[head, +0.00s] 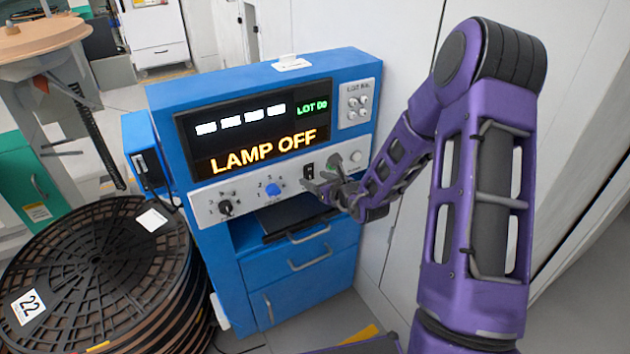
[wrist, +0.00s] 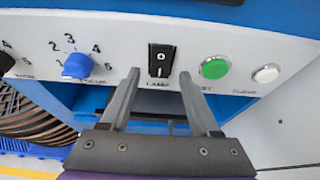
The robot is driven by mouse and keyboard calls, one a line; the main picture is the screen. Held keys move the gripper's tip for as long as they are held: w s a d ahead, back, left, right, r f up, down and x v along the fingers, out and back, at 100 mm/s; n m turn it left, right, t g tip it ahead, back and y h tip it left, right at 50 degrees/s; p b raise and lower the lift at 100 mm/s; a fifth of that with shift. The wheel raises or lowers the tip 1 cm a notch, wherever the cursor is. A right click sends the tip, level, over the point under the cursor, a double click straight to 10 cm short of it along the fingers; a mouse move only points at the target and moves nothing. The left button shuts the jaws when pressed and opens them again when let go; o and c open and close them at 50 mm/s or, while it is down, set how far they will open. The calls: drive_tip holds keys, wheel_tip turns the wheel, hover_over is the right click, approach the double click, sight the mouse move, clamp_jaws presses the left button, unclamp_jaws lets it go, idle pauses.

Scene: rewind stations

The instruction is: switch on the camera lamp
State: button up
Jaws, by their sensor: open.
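The blue console (head: 300,66) has a display (head: 262,143) that reads "LAMP OFF" in orange. In the head view the rocker (head: 308,171) shows just beside my gripper (head: 308,186). My gripper is open and empty, and in the wrist view its two fingertips (wrist: 158,75) stand to the left and right below the rocker. I cannot tell whether either finger touches the panel.
A blue knob (wrist: 77,66) sits left of the rocker; a green button (wrist: 214,67) and a white button (wrist: 266,73) sit right. A black knob (head: 225,207) is further left. Stacked black reels (head: 90,270) stand left of the console. A white wall (head: 410,50) is close on the right.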

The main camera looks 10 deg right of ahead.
drive_tip(key=shift+w+a+f, duration=0.1)
drive_tip(key=shift+w+f, duration=0.05)
drive_tip(key=shift+w, duration=0.2)
clamp_jaws()
drive_tip(key=shift+f+t+b, duration=0.5)
drive_tip(key=shift+t+b, duration=0.1)
drive_tip(key=shift+b, duration=0.5)
drive_tip(key=shift+r+t+y, duration=0.1)
drive_tip(key=shift+t+y, duration=0.3)
drive_tip(key=shift+t, duration=0.4)
unclamp_jaws()
